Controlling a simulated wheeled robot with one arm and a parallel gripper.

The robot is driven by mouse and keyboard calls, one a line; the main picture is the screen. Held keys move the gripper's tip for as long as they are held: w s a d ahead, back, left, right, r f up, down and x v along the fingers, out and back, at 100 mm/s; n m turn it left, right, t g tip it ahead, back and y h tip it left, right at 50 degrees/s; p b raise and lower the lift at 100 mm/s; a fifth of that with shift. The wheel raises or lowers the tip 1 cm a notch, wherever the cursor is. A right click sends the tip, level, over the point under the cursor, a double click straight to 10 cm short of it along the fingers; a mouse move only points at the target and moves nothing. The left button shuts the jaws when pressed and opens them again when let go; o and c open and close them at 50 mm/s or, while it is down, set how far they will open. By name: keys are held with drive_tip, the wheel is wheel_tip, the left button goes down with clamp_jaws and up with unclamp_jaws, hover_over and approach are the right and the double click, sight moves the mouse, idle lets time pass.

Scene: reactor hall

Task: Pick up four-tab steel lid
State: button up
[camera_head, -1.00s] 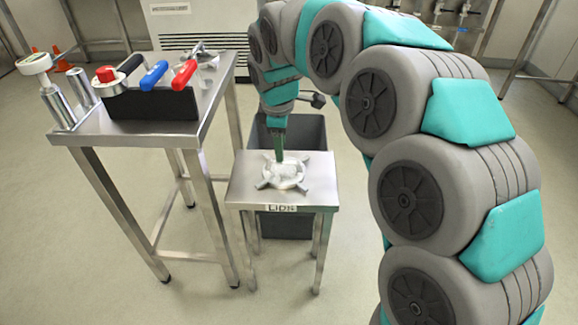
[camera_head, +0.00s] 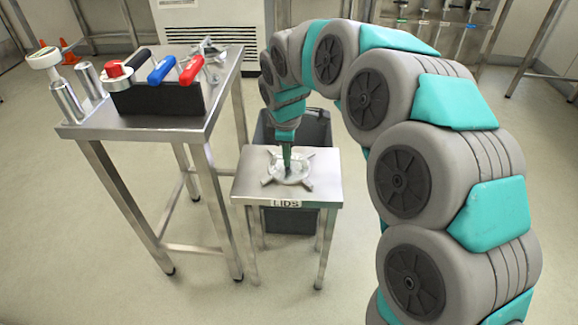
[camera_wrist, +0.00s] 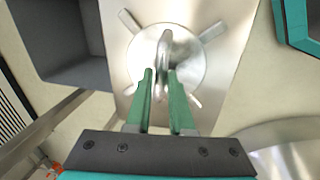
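The four-tab steel lid (camera_head: 277,177) lies flat on a small steel table with a "LIDS" label. In the wrist view the round lid (camera_wrist: 192,62) shows its tabs sticking out around the rim and an arched handle (camera_wrist: 164,42) standing up in the middle. My gripper (camera_head: 287,166) points down over the centre of the lid. In the wrist view the green fingers of my gripper (camera_wrist: 161,76) are apart, one on either side of the handle, with a gap still showing. I cannot tell whether either finger touches it.
The small table (camera_head: 325,172) is otherwise clear. A dark grey bin (camera_head: 318,130) stands right behind it. A taller steel table (camera_head: 140,133) at left carries a black holder (camera_head: 155,101) with red- and blue-handled tools, plus metal cylinders.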

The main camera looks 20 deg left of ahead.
clamp_jaws()
idle(0.9)
